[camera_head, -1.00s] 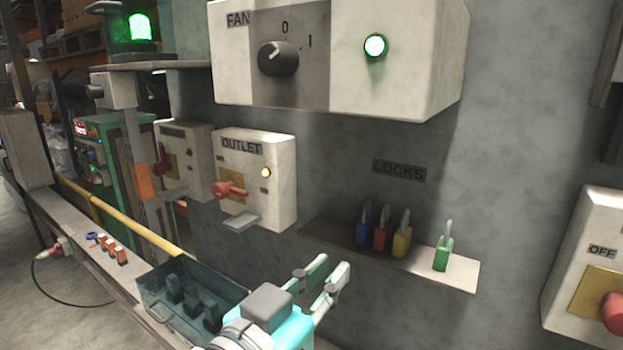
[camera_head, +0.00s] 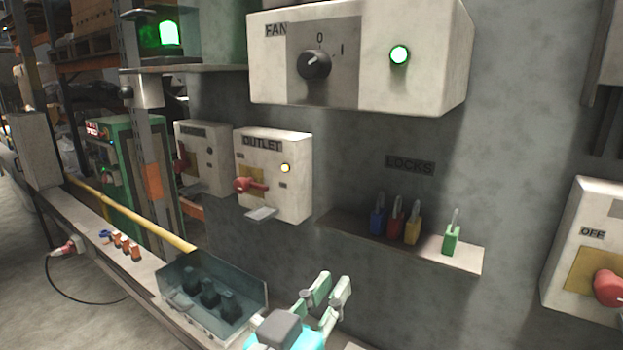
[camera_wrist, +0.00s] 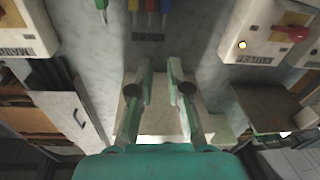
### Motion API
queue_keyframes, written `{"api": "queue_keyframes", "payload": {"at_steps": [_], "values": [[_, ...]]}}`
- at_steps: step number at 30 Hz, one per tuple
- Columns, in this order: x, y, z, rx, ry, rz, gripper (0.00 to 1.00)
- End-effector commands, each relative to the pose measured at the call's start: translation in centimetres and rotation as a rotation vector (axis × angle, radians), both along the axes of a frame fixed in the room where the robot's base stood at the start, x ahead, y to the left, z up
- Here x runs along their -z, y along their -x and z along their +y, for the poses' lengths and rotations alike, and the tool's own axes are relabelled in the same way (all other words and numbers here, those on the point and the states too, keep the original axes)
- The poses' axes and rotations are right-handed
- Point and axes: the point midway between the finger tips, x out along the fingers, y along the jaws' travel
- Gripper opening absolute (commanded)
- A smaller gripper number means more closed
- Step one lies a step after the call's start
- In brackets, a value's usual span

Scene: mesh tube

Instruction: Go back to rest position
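My gripper (camera_head: 328,293) is at the bottom middle of the head view, below the locks shelf and to the right of the glass-walled box. Its two pale green fingers are apart with nothing between them. In the wrist view my gripper (camera_wrist: 160,80) also shows two spread fingers with empty space between them. The fingers touch no lock or switch that I can see.
The locks shelf (camera_head: 465,258) holds blue, red, yellow and green padlocks. The outlet box (camera_head: 290,195) with a red handle (camera_head: 250,185), the fan box (camera_head: 430,85) and an off switch box (camera_head: 565,250) are on the wall. The open box (camera_head: 235,325) stands on the ledge.

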Motion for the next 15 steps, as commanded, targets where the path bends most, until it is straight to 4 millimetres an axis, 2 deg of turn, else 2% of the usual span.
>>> {"api": "queue_keyframes", "payload": {"at_steps": [8,15], "values": [[5.4,-1.5,-1.2,-0.085,0.141,0.04,0.17],[12.9,-1.9,-2.9,-0.217,0.277,0.105,0.17]]}}
